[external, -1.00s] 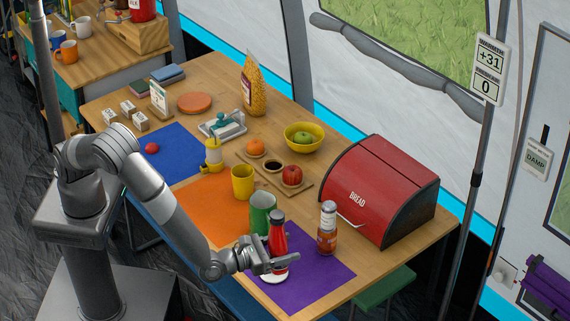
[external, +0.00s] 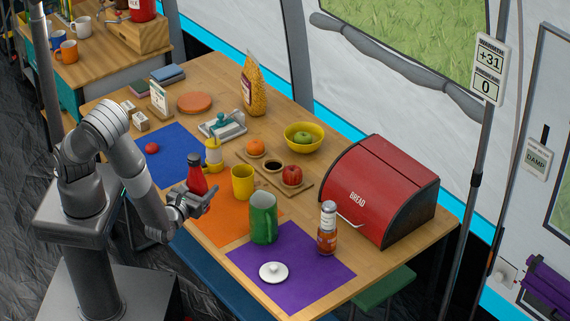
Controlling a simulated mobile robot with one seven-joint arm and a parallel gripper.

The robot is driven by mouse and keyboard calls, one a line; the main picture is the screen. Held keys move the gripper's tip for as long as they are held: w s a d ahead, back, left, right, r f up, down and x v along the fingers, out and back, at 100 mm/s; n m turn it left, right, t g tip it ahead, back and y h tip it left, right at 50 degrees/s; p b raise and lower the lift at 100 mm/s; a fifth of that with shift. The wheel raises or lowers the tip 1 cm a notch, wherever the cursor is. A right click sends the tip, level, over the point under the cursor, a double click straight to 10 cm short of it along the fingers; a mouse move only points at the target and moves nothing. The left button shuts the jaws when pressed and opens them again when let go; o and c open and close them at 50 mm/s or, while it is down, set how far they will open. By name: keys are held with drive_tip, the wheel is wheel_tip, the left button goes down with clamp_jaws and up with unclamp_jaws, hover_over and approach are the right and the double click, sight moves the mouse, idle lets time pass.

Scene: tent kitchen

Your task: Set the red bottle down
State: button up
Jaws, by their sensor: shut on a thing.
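The red bottle (external: 196,178) has a dark cap and stands upright in my gripper (external: 200,194). My gripper is shut on it, over the near left part of the orange mat (external: 224,223). The blue mat (external: 171,155) lies just behind and left of the bottle. Whether the bottle's base touches the surface cannot be told, as the gripper hides its lower part.
A yellow mug (external: 243,182) and a yellow bottle (external: 214,157) stand close to the red bottle.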

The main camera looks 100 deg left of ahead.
drive_tip(key=shift+w+a+f, duration=0.4)
drive_tip(key=shift+a+f, duration=1.35)
drive_tip(key=shift+w+a+f, duration=0.45)
drive_tip(key=shift+a+f, duration=1.3)
drive_tip(key=shift+w+a+f, duration=0.4)
drive_tip(key=shift+a+f, duration=1.35)
drive_tip(key=o, duration=1.3)
drive_tip(key=shift+f, duration=0.15)
